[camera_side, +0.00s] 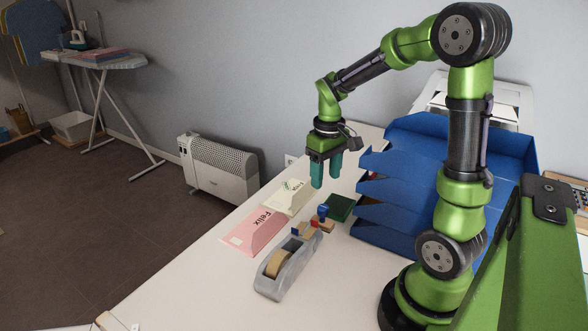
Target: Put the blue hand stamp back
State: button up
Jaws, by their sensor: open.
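A small hand stamp with a blue knob (323,211) is on the white table, just left of a dark green pad (340,207). A red-topped piece (315,222) is close beside it, with small wood-coloured parts around them. Their bases are too small to tell apart. My gripper (326,178) is open and empty, its green fingers pointing down. It hangs above the table, higher in the picture than the blue knob and apart from it.
A cream card (287,197) and a pink card marked Felix (255,231) lie left of the stamps. A grey tape dispenser (285,268) stands in front. Blue stacked trays (395,190) stand to the right. The table's front left is clear.

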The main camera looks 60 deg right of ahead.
jog(key=s+a+r+t+y, duration=0.1)
jog(key=s+a+r+t, duration=0.2)
jog(key=a, duration=0.6)
jog(key=s+a+r+m+t+y, duration=0.1)
jog(key=s+a+r+t, duration=0.2)
jog(key=a+r, duration=0.4)
jog(key=shift+s+a+t, duration=0.15)
jog(key=shift+a+t, duration=0.45)
jog(key=shift+a, duration=0.25)
